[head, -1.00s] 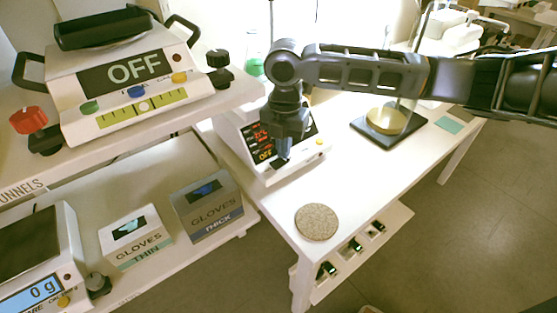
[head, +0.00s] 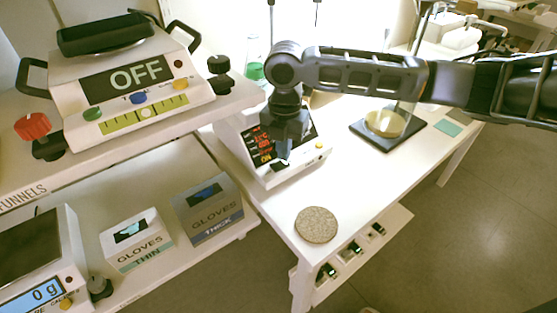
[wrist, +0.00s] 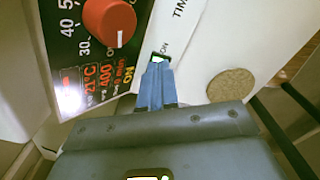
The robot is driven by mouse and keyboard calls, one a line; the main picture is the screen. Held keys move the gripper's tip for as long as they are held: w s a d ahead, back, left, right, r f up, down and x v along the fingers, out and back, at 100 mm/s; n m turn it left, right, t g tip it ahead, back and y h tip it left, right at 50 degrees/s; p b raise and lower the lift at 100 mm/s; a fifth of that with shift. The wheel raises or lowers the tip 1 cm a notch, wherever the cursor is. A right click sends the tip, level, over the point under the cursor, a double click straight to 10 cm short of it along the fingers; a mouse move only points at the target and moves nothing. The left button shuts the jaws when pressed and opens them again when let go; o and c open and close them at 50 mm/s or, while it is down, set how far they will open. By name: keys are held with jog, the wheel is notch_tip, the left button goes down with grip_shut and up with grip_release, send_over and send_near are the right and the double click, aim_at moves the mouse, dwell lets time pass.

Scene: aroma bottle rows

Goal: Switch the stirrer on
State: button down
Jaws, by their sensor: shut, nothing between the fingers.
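The stirrer (head: 290,177) is a white unit with a dark front panel on the white table. In the wrist view its panel (wrist: 72,52) shows a red knob (wrist: 110,22), lit readings and the word ON in yellow. A small switch with a green-lit part (wrist: 160,57), labelled ON, sits beside the panel. My gripper (head: 283,157) is shut and empty in front of the stirrer. In the wrist view its blue fingertips (wrist: 157,72) are right at the switch and partly cover it; I cannot tell whether they touch it.
A device (head: 155,115) reading OFF stands on the upper left shelf, with glove boxes (head: 210,208) and a scale (head: 45,250) below. A round cork mat (head: 316,224) lies at the table's front. A dark-based stand (head: 388,137) is behind right.

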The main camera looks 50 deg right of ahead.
notch_tip(320, 180, up, 6)
jog(key=p, duration=0.4)
jog(key=shift+f, duration=0.2)
dwell(0.5)
